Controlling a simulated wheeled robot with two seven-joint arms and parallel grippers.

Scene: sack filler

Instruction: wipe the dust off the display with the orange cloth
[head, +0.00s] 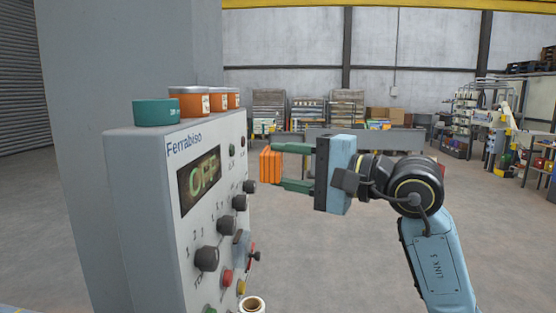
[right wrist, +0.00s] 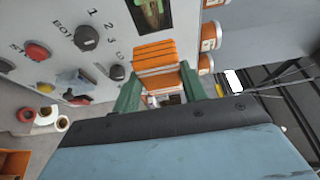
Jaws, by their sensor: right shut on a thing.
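The display (head: 199,181) is a dark window with green "OFF" letters on the front of the grey control box (head: 150,215). A brownish film shows over it. Its lower end also shows in the right wrist view (right wrist: 150,14). My right gripper (head: 277,167) is shut on the orange cloth (head: 271,166), a folded block with ridges, held in the air to the right of the panel. In the right wrist view the cloth (right wrist: 155,62) sits between the green fingers, below and beside the display; whether it touches the panel cannot be told. My left gripper is not in view.
Black knobs (head: 207,259), a red button (head: 227,278) and a lever stick out of the panel below the display. A teal tin (head: 156,112) and several orange tins (head: 189,101) stand on top of the box. A tape roll (head: 252,304) lies below.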

